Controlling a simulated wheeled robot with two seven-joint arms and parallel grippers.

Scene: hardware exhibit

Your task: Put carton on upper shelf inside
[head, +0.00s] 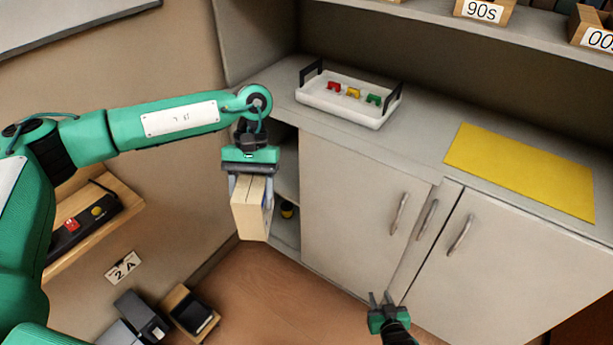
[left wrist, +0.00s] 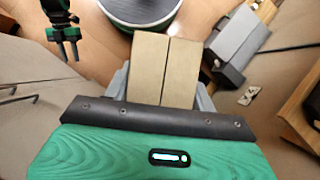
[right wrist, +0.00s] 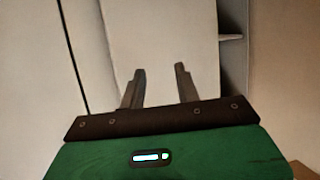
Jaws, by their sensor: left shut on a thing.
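A tan carton (head: 250,213) hangs upright in my left gripper (head: 252,182), its fingers shut on its two sides. The carton also shows in the left wrist view (left wrist: 162,70), with a dark seam down its face. It is in front of the cabinet's open left compartment, whose upper shelf (head: 287,182) shows partly; the carton and arm hide some of the opening. I cannot tell whether the carton touches the cabinet. My right gripper (head: 380,298) is low in front of the closed doors; in the right wrist view (right wrist: 161,72) its fingers are apart and empty.
A dark and yellow round object (head: 287,209) sits inside the compartment, below the upper shelf. A white tray (head: 345,105) with coloured pieces and a yellow mat (head: 520,170) lie on the counter. Boxes (head: 190,312) stand on the floor, lower left. A wooden wall shelf (head: 95,225) is at left.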

